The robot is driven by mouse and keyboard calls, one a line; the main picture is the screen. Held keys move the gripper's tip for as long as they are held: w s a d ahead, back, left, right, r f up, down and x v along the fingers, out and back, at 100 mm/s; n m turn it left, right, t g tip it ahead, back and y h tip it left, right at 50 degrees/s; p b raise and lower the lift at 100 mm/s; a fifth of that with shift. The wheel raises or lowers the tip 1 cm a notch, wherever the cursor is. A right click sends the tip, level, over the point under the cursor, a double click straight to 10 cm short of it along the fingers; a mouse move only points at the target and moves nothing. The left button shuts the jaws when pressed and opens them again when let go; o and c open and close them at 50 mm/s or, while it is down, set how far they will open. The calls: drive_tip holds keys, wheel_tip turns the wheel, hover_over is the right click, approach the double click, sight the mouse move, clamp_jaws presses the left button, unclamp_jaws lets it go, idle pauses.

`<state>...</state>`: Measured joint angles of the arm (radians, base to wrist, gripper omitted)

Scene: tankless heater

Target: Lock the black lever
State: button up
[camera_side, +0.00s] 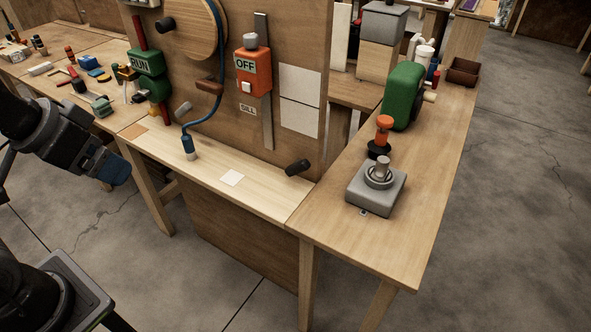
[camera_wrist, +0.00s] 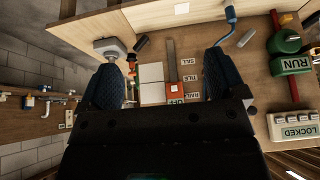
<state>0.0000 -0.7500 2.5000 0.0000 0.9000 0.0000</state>
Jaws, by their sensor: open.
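A pale box labelled LOCKED (camera_wrist: 297,127) is at the lower right of the wrist view. A black knob or lever end (camera_wrist: 250,109) shows beside it, partly hidden by my gripper. In the side view a black cylindrical handle (camera_side: 166,23) sticks out at the upper part of the upright board, beside a pale box (camera_side: 140,3) cut off by the top edge. I cannot tell the lever's exact angle. My gripper (camera_side: 113,168) is at the left in the side view, apart from the board. In the wrist view its blue-dark fingers (camera_wrist: 160,65) are spread and empty.
The board carries a green RUN box (camera_side: 147,62), an orange OFF box (camera_side: 254,72) and a hanging blue hose (camera_side: 221,60). Another black handle (camera_side: 297,167) is low by the ledge. A grey box (camera_side: 376,188) stands on the right bench. Open space lies before the ledge.

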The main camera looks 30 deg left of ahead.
sight(298, 170)
drive_tip(key=shift+c, duration=0.7)
drive_tip(key=w+d+m+t, duration=0.1)
drive_tip(key=w, duration=0.3)
drive_tip(key=w+d+f+t+h, duration=0.1)
drive_tip(key=w+d, duration=0.1)
drive_tip(key=w, duration=0.3)
drive_tip(key=w+d+f+m+t, duration=0.1)
drive_tip(key=w, duration=0.3)
drive_tip(key=shift+w+d+f+m, duration=0.15)
drive_tip(key=shift+d+f+m, duration=0.1)
drive_tip(key=shift+d+m, duration=0.05)
drive_tip(key=c, duration=0.5)
drive_tip(key=w+d+f+m+t, duration=0.3)
drive_tip(key=w+d+f+t, duration=0.25)
drive_tip(key=w+f, duration=0.65)
drive_tip(key=shift+c, duration=0.2)
wheel_tip(298, 170, down, 9)
drive_tip(key=s+d+m+t+y, duration=0.1)
drive_tip(key=d+m+t, duration=0.2)
drive_tip(key=t, duration=0.1)
drive_tip(key=w, duration=1.3)
drive_tip(key=shift+w+a, duration=0.2)
drive_tip(key=shift+c, duration=0.4)
clamp_jaws()
